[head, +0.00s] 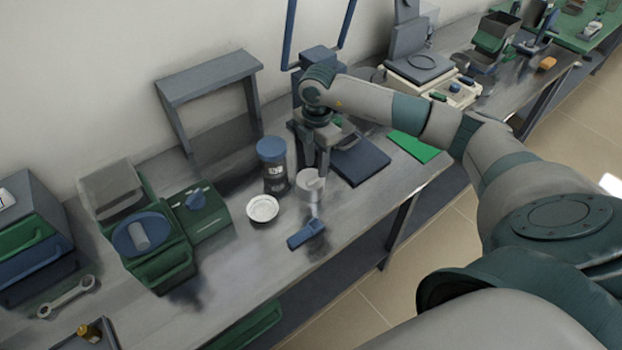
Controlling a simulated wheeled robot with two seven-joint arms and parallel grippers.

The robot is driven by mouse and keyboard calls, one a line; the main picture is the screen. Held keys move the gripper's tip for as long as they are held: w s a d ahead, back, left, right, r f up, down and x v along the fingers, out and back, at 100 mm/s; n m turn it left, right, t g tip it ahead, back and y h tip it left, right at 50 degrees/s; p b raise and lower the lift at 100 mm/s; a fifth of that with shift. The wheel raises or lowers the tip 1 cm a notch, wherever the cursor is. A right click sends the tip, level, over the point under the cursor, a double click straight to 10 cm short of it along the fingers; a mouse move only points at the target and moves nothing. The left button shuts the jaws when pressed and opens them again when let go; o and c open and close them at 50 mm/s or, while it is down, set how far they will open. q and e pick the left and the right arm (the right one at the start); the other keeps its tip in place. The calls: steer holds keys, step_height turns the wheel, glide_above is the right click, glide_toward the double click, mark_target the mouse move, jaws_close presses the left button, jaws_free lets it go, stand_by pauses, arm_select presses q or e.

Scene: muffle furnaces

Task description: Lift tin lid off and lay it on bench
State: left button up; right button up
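A small pale grey tin (307,189) stands upright on the bench (345,213), near its front edge. Its top is pale, and I cannot make out the lid's edge apart from the body. My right gripper (317,172) points down at the tin, its fingers at or just behind the tin's top. I cannot tell whether they touch the lid or how far apart they are. My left gripper is not in view.
A blue-capped dark jar (273,173) stands just left of the tin. A white dish (262,209) and a blue tool (306,234) lie nearby. A dark blue pad (361,165) lies right. A grey stand (212,78) is behind. Some bare bench shows between dish and tool.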

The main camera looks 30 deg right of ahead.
mark_target(313, 177)
steer(key=shift+a+f+p, duration=0.15)
steer(key=shift+f+p, duration=0.15)
steer(key=shift+p, duration=0.05)
steer(key=f, duration=0.1)
steer(key=f+p, duration=0.1)
steer(key=f, duration=0.1)
steer(key=shift+w+a, duration=0.1)
steer(key=shift+a, duration=0.1)
steer(key=shift+f, duration=0.4)
jaws_close()
